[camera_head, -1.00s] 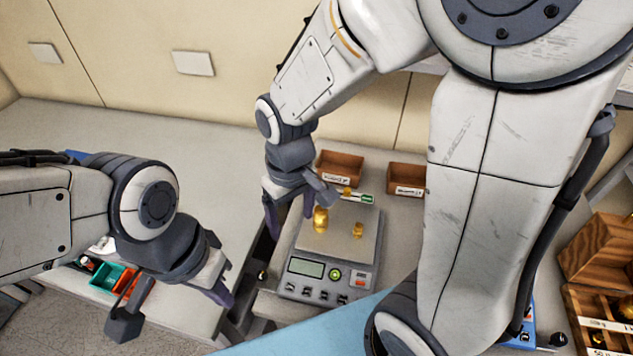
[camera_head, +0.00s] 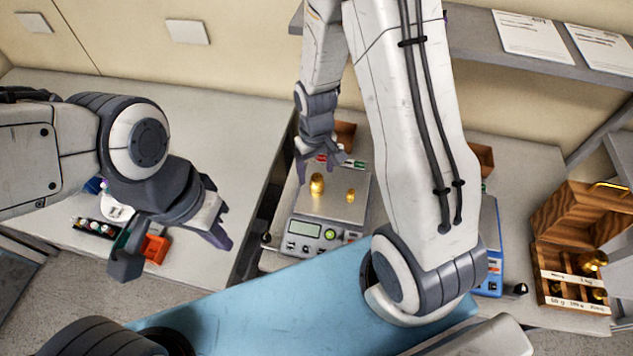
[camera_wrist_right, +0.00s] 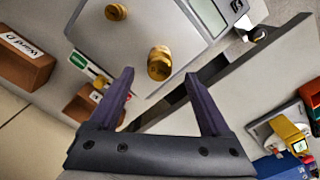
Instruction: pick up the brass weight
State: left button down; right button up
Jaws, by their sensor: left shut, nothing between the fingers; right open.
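A larger brass weight (camera_head: 317,183) stands on the plate of a scale (camera_head: 303,230), with a smaller brass weight (camera_head: 350,196) to its right. My right gripper (camera_head: 320,170) is open and empty at the back left of the scale, close to the larger weight. In the right wrist view the larger weight (camera_wrist_right: 160,64) lies just beyond the gap between the open fingertips (camera_wrist_right: 158,76), not gripped. The smaller weight (camera_wrist_right: 116,12) is farther off at the top. My left gripper (camera_head: 221,240) is shut and empty, over the left counter.
Small boxes (camera_head: 346,134) stand behind the scale; one (camera_wrist_right: 24,62) is labelled in the wrist view. A wooden case (camera_head: 574,240) with brass weights stands at right, near a blue scale (camera_head: 491,245). An orange bin (camera_head: 155,248) lies below my left gripper.

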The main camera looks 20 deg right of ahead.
aim_at(317, 177)
jog(key=shift+f+p, duration=0.3)
jog(key=shift+f, duration=1.35)
grip_shut()
jog(key=shift+r, duration=0.2)
